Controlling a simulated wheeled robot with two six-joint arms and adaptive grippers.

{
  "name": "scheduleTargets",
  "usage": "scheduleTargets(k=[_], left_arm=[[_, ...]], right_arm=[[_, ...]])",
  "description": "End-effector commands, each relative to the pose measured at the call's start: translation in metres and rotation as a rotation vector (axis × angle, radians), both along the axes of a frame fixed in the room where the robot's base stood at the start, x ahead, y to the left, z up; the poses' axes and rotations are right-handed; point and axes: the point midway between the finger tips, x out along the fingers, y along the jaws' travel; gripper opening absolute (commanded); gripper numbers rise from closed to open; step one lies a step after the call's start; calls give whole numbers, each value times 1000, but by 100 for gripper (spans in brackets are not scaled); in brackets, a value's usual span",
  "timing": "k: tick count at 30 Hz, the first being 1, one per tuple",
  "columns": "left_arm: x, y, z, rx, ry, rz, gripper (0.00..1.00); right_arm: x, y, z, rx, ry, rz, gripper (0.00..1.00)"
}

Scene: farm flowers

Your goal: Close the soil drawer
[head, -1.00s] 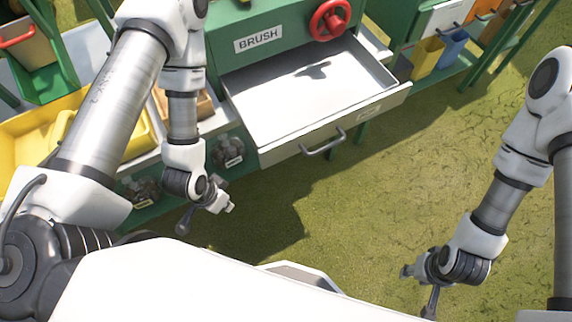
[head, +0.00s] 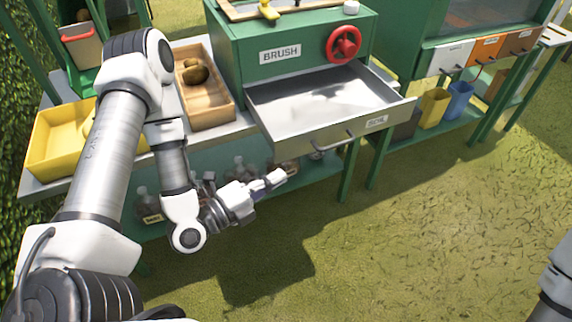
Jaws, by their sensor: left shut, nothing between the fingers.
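The soil drawer (head: 298,134) is pulled out of the green cabinet (head: 222,68), below the red handwheel (head: 343,44). It is a white-grey tray with a "SOIL" label and a bar handle (head: 334,142) on its front. The tray looks empty inside. My left gripper (head: 276,179) is shut and empty. In the picture it is below and left of the drawer handle, apart from it, pointing right. My right gripper is out of view; only a bit of my right arm shows at the lower right edge.
A wooden box (head: 207,116) with a brown object and a yellow tray (head: 62,145) stand on the bench at left. Jars (head: 148,206) sit on the shelf below. Yellow (head: 434,107) and blue (head: 459,100) bins stand at right. The grass in front is clear.

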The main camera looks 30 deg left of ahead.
Motion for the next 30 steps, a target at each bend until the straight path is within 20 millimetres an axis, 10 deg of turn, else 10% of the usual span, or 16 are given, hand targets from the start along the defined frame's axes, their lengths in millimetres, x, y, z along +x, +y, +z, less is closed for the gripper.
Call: scheduleTargets(k=[4,30], left_arm=[[24,-12,-7,3,-6,-4,0],[70,13,0,-1,3,0,0]], right_arm=[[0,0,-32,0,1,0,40],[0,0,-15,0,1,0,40]])
